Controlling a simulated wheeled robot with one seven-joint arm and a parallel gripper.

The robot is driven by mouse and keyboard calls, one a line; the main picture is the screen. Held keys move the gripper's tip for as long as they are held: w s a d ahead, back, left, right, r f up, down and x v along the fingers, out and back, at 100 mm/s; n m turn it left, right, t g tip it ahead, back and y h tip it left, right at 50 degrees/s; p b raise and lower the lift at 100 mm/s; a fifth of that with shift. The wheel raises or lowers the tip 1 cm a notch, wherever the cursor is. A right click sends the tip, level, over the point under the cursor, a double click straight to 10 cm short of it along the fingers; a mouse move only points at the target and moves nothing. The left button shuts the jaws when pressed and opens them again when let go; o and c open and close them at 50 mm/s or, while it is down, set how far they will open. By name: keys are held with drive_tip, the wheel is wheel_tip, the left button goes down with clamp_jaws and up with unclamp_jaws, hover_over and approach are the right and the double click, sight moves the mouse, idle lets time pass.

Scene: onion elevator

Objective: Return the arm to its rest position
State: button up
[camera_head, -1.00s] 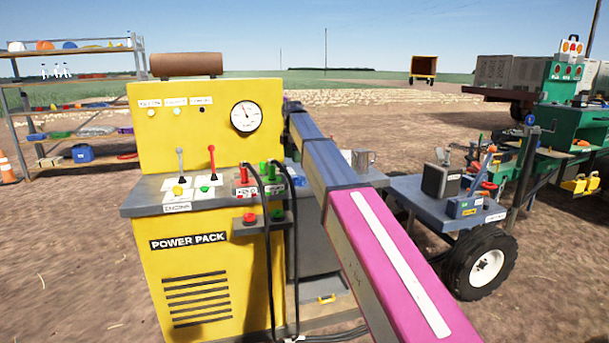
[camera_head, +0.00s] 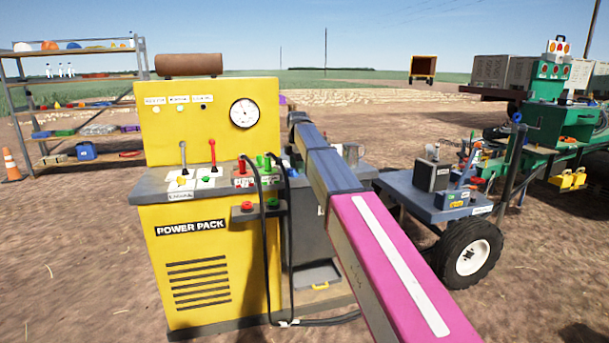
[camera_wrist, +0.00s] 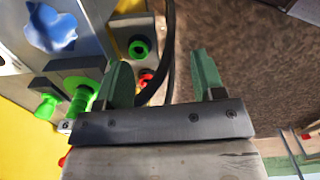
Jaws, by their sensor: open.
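My arm, with a pink link and dark blue-grey links, reaches from the lower right toward the yellow power pack (camera_head: 215,245) in the head view. In the wrist view my gripper (camera_wrist: 162,75) is open, its two green fingers apart. No object sits clamped between them. A black hose (camera_wrist: 169,50) passes behind the gap between the fingers. Green fittings (camera_wrist: 140,46) and a red fitting (camera_wrist: 146,77) are beyond the left finger. In the head view the gripper is hidden behind my arm.
The power pack carries a gauge (camera_head: 244,113), a red-topped lever (camera_head: 212,152) and black hoses (camera_head: 292,240) hanging in front. A wheeled cart (camera_head: 430,200) stands to the right. A shelf rack (camera_head: 75,77) stands at the back left. Open dirt lies around.

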drive_tip(key=s+d+f+m, duration=0.7)
drive_tip(key=s+f, duration=0.4)
drive_tip(key=f, duration=0.1)
drive_tip(key=s+d+f+m, duration=0.7)
drive_tip(key=s+f+m, duration=0.1)
drive_tip(key=s+f, duration=0.3)
drive_tip(key=s+d+f+m, duration=0.7)
drive_tip(key=s+f, duration=0.4)
drive_tip(key=f, duration=0.2)
drive_tip(key=shift+d+f, duration=0.35)
drive_tip(key=shift+w, duration=0.1)
idle(1.2)
